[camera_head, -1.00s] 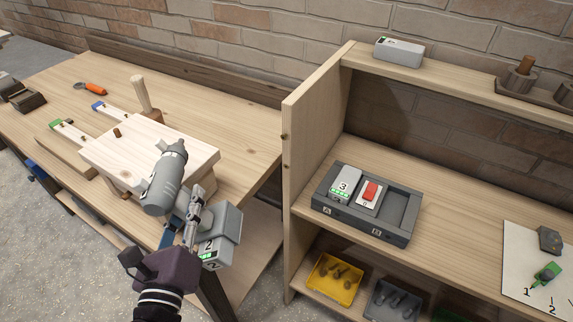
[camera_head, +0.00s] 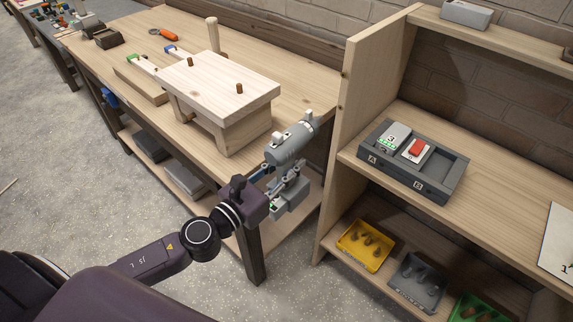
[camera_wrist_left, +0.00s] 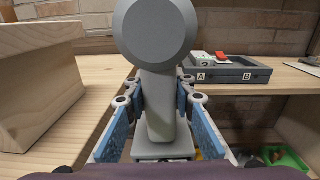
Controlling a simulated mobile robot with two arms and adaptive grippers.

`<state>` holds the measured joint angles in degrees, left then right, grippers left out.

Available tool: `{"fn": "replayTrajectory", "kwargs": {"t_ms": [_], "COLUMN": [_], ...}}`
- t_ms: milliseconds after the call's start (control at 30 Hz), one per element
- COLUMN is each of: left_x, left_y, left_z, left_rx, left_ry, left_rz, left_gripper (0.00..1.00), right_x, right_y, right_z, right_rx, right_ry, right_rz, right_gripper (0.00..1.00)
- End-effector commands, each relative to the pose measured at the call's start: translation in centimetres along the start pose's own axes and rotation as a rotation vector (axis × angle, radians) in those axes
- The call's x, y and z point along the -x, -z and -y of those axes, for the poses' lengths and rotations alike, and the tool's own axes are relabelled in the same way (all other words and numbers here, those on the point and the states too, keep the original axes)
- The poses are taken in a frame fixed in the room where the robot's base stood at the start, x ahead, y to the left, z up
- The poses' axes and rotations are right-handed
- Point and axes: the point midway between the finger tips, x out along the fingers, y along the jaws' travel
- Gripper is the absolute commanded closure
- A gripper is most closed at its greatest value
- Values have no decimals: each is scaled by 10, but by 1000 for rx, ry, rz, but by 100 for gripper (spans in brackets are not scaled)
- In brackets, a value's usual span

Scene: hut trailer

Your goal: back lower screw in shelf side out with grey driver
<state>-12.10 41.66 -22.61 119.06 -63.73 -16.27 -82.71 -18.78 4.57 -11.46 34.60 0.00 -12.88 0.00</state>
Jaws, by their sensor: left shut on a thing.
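The grey driver (camera_head: 290,143) is in my left gripper (camera_head: 289,182), which is shut around its handle. Its nose points up and to the right, toward the shelf side (camera_head: 368,105), apart from it in the picture. The left wrist view shows the driver's round back end (camera_wrist_left: 158,30) and its handle between the blue finger pads (camera_wrist_left: 160,118). The shelf side is the upright wooden panel at the left of the shelf. I cannot make out its lower screw. My right gripper is not in view.
A workbench (camera_head: 150,25) carries a small wooden stool (camera_head: 220,75) with brown pegs, left of the driver. On the shelf stand a grey charger tray (camera_head: 440,188) with a battery and a red-topped block. Below are yellow (camera_head: 350,252) and grey (camera_head: 400,290) bins.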

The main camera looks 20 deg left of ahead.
Motion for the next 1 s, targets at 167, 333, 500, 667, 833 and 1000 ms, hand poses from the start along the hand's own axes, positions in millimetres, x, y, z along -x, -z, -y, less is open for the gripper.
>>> {"fn": "replayTrajectory", "kwargs": {"t_ms": [167,333,500,667,833,1000], "left_x": [-5,-5,-5,-11,-27,-44], "left_y": [4,4,4,3,1,2], "left_z": [-6,-6,-6,-6,-6,-6], "left_rx": [-34,-35,-34,-35,-34,-33], "left_ry": [16,18,17,16,17,16], "left_rz": [8,8,7,7,9,8], "left_gripper": [100,100,100,100,100,100], "right_x": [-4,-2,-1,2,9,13], "right_y": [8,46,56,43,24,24], "right_z": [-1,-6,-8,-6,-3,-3], "right_rx": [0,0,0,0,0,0], "right_ry": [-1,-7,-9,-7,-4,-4], "right_rz": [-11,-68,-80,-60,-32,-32], "right_gripper": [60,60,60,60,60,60]}}
